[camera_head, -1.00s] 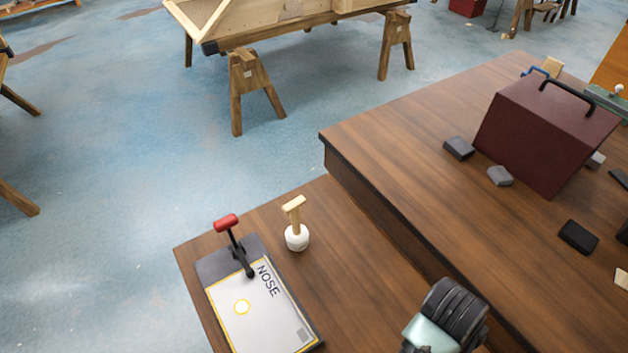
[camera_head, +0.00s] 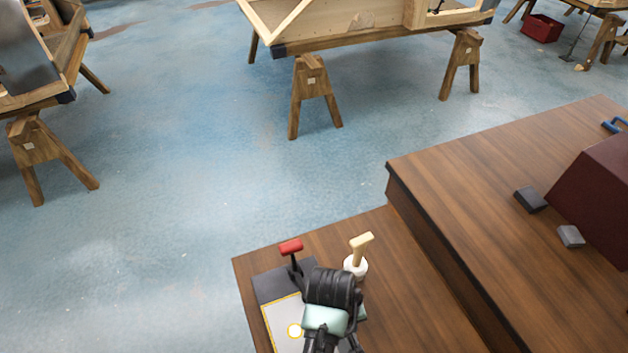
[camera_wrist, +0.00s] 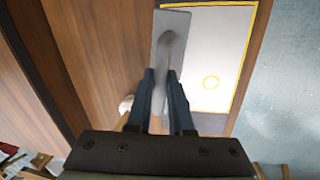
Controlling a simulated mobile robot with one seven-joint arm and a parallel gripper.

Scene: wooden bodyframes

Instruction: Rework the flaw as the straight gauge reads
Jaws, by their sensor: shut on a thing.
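My gripper (camera_wrist: 160,78) is shut on a grey flat tool (camera_wrist: 168,28) with a rounded grip, seen from above in the wrist view. The tool overlaps the edge of a white panel (camera_wrist: 222,45) with a yellow border and a yellow circle (camera_wrist: 211,82); I cannot tell whether it touches. In the head view my arm covers much of the panel (camera_head: 280,318), and the held tool is hidden. A red-handled lever (camera_head: 291,247) stands at the panel's far end. A white round pot (camera_head: 355,266) with a wooden T-handle (camera_head: 362,243) stands to its right.
A higher wooden bench (camera_head: 480,200) adjoins on the right, carrying a dark red box (camera_head: 600,195) and grey blocks (camera_head: 530,199). Wooden bodyframes rest on sawhorses (camera_head: 312,90) beyond. The blue floor (camera_head: 180,190) between is open.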

